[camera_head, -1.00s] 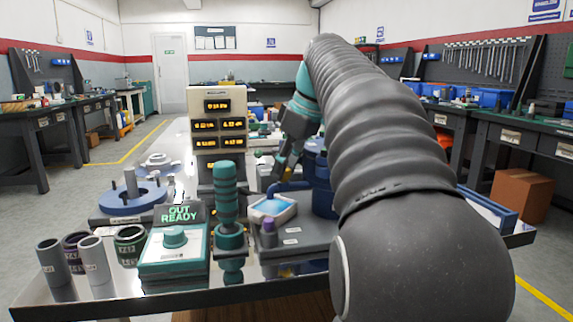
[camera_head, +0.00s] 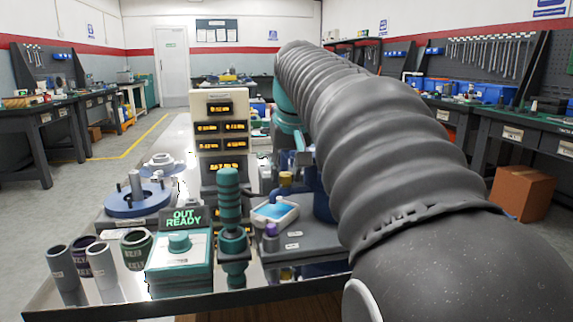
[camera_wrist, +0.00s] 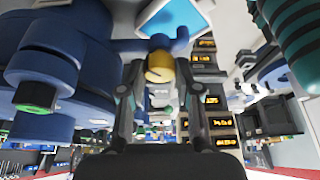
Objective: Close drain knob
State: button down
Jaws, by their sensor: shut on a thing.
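A yellow knob (camera_wrist: 160,67) sits on a blue fitting in the wrist view, below a tray of light blue liquid. My gripper (camera_wrist: 160,74) has one finger on each side of this knob and is shut on it. In the head view the yellow knob (camera_head: 286,178) stands beside the blue cylinder (camera_head: 322,190), behind the tray (camera_head: 275,212). My arm covers much of that area, and the fingers are not clear there. No label on the knob can be read.
A purple-topped post (camera_head: 271,232) stands in front of the tray. A teal ribbed column (camera_head: 230,205) and a box reading "OUT READY" (camera_head: 180,255) stand to the left. A display panel (camera_head: 222,130) rises behind.

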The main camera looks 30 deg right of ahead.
jog(key=m+p, duration=0.1)
jog(key=m, duration=0.1)
jog(key=m+h+p, duration=0.1)
jog(key=m, duration=0.1)
jog(key=shift+w+a+m+g, duration=0.1)
jog(key=shift+a+m+g, duration=0.05)
jog(key=shift+m+g, duration=0.2)
jog(key=m+p, duration=0.1)
jog(key=m, duration=0.1)
jog(key=m+g+h, duration=0.1)
jog(key=m, duration=0.1)
jog(key=shift+m+g+h+p, duration=0.25)
jog(key=shift+h+p, duration=0.05)
jog(key=shift+p, duration=0.05)
jog(key=c, duration=0.8)
grip_release()
jog(key=v, duration=1.2)
jog(key=shift+a, duration=0.1)
